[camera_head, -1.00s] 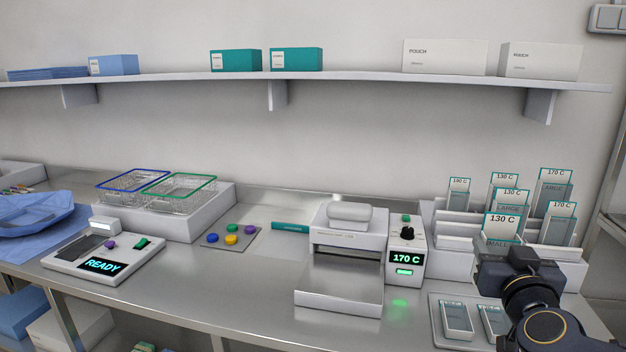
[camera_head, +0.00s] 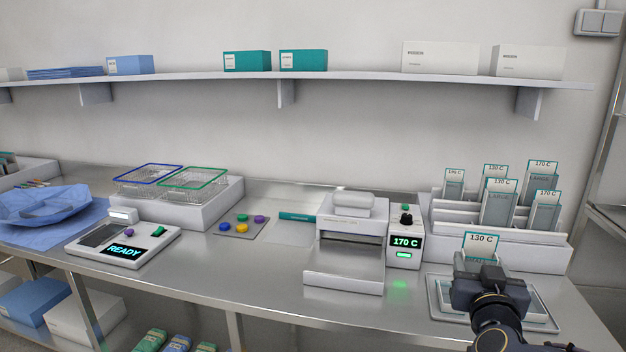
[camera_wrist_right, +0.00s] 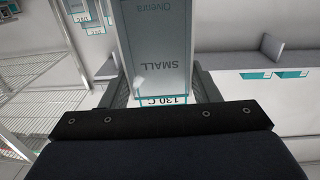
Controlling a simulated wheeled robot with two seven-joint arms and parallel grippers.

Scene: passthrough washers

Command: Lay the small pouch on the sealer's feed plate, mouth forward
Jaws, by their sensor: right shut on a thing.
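The small pouch (camera_head: 481,243), marked 130 C, stands upright in my right gripper (camera_head: 482,264), its top edge showing above the jaws in the head view. In the right wrist view the pouch (camera_wrist_right: 158,45) reads SMALL and sits between the two fingers of the gripper (camera_wrist_right: 162,88), which are shut on it. The sealer (camera_head: 351,229) stands on the counter to the left, with its pale feed plate (camera_head: 343,283) at the front, bare. The gripper and pouch are apart from the plate, to its right. My left gripper is not in view.
A pouch rack (camera_head: 550,252) with several larger pouches stands behind the gripper. A tray (camera_head: 434,306) lies under it, partly hidden by my arm. The sealer's control box (camera_head: 405,245) reads 170 C and stands between sealer and rack. Bare counter (camera_head: 250,268) lies left of the sealer.

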